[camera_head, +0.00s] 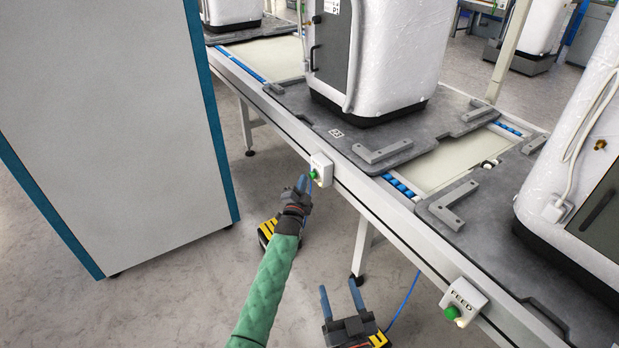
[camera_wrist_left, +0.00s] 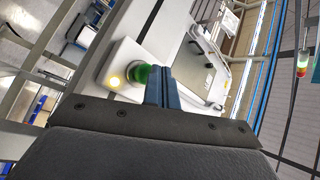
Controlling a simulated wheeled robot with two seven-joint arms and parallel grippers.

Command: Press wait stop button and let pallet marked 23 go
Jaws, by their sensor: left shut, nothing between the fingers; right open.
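A white button box (camera_head: 321,168) with a green button (camera_head: 314,174) is on the conveyor's near side. My right gripper (camera_head: 340,286) is open and empty, low in front of the conveyor.
A second box marked FEED (camera_head: 464,297) with a green button (camera_head: 450,313) is further right. Another grey pallet (camera_head: 455,208) with a wrapped machine is at the right. A tall white cabinet (camera_head: 110,120) with blue edges stands at the left. Floor between is clear.

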